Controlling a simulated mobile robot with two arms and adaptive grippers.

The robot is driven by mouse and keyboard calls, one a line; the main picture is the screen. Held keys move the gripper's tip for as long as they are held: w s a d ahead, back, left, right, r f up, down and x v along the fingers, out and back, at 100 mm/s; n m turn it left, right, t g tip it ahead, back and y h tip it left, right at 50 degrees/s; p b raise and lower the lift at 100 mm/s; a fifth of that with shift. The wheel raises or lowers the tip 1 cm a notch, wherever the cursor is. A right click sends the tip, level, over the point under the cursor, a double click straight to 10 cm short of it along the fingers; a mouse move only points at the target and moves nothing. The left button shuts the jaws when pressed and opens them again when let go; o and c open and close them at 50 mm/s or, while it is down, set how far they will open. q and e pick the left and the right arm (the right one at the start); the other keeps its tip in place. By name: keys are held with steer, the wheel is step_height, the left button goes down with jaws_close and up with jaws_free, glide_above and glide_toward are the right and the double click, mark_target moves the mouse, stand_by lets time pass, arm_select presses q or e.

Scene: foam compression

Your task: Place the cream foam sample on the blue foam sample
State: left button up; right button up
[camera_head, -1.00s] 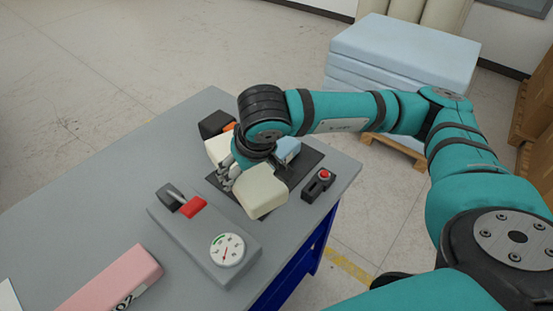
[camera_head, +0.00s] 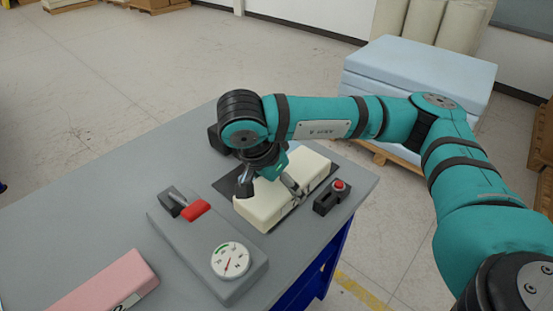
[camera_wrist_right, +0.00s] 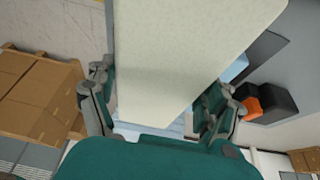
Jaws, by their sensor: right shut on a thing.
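The cream foam sample (camera_head: 262,212) is a long pale block over the dark plate near the table's right edge. My right gripper (camera_head: 268,188) is shut on it, one finger on each side. The block fills the upper middle of the right wrist view (camera_wrist_right: 185,55), between the fingers (camera_wrist_right: 158,105). The blue foam sample is hidden in the head view behind the cream block and gripper. A small light blue patch (camera_wrist_right: 236,68) beside the cream block in the wrist view may be part of it. I cannot tell whether the two touch. My left gripper is out of view.
A grey gauge device (camera_head: 215,250) with a red lever stands left of the plate (camera_head: 228,184). A red-button box (camera_head: 332,197) is close on the right. A pink block (camera_head: 105,285) lies front left. A blue foam stack (camera_head: 420,70) stands behind the table.

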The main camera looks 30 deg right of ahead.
steer(key=w+d, duration=0.2)
steer(key=w, duration=0.2)
steer(key=w+d+f+p, duration=0.1)
steer(key=w, duration=0.4)
steer(key=w+d, duration=0.2)
steer(key=w, duration=0.2)
steer(key=shift+w+d+f+p, duration=0.2)
steer(key=shift+d+p, duration=0.1)
steer(key=shift+d, duration=0.05)
step_height(320, 180, down, 3)
steer(key=shift+r+p, duration=0.1)
steer(key=shift+p, duration=0.6)
steer(key=shift+f, duration=0.4)
steer(key=shift+f, duration=0.15)
steer(key=o, duration=0.8)
steer(key=shift+c, duration=0.2)
